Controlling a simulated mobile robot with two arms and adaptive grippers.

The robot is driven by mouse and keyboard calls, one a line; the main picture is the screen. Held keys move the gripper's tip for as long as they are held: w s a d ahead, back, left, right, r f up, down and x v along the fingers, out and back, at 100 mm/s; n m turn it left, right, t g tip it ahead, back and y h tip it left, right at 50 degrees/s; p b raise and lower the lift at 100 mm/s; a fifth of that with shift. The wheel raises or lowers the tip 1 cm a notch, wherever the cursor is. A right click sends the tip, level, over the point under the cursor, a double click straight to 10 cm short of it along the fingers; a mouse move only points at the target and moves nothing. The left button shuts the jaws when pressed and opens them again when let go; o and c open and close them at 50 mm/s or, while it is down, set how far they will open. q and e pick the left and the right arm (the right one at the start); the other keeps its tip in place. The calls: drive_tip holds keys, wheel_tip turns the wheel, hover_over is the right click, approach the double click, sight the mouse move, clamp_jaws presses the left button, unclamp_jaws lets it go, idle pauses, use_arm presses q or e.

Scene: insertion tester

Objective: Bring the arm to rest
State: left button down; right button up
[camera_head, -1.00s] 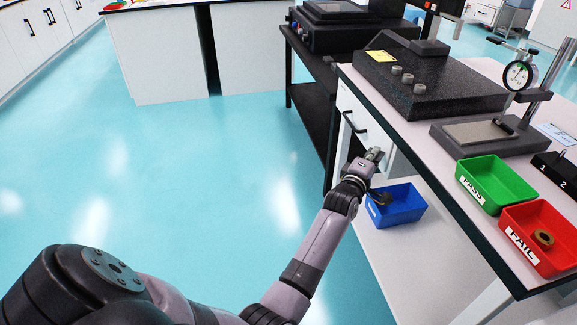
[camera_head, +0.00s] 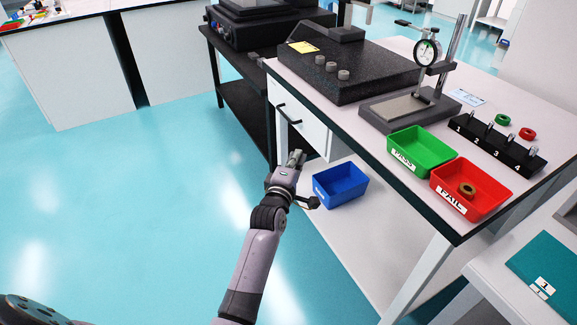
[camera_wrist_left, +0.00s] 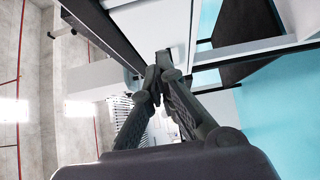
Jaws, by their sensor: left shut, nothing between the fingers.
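My left arm reaches up from the bottom of the head view. My left gripper (camera_head: 296,158) is shut and empty, in front of the workbench's white drawer (camera_head: 300,120) and left of the blue bin (camera_head: 341,184) on the lower shelf. In the left wrist view the gripper fingers (camera_wrist_left: 158,82) come together at their tips with nothing between them. My right gripper is in neither view.
The workbench (camera_head: 440,210) carries a green bin (camera_head: 405,165), a red bin (camera_head: 480,203) with a brown ring (camera_head: 467,190), a dial gauge (camera_head: 428,51), a dark granite block (camera_head: 372,80) and a numbered black peg rack (camera_head: 497,146). Open floor lies to the left.

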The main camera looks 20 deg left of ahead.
use_arm(q)
drive_tip(key=s+d+f+m+g+h, duration=0.3)
drive_tip(key=s+f+m+g, duration=1)
drive_tip(key=s+f, duration=1.35)
drive_tip(key=s+a+f+m+g+p, duration=0.1)
drive_tip(key=s+f+m+p, duration=0.1)
drive_tip(key=s+p, duration=0.4)
drive_tip(key=s+a+f+m+g+y+p, duration=0.1)
drive_tip(key=s+f+m+p, duration=0.2)
drive_tip(key=s, duration=1.3)
drive_tip(key=s+a+f+m+g+p, duration=0.1)
drive_tip(key=s+f+m+g+p, duration=0.1)
drive_tip(key=s+f+p, duration=0.3)
drive_tip(key=s+m+p, duration=0.1)
drive_tip(key=s+p, duration=0.3)
drive_tip(key=s, duration=0.2)
drive_tip(key=shift+a+y, duration=0.4)
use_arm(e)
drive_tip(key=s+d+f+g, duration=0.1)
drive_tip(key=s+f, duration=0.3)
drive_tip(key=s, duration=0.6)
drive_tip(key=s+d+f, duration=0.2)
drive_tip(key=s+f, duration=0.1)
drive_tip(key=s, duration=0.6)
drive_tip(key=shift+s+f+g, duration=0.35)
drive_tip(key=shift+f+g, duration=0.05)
use_arm(q)
drive_tip(key=shift+f, duration=0.1)
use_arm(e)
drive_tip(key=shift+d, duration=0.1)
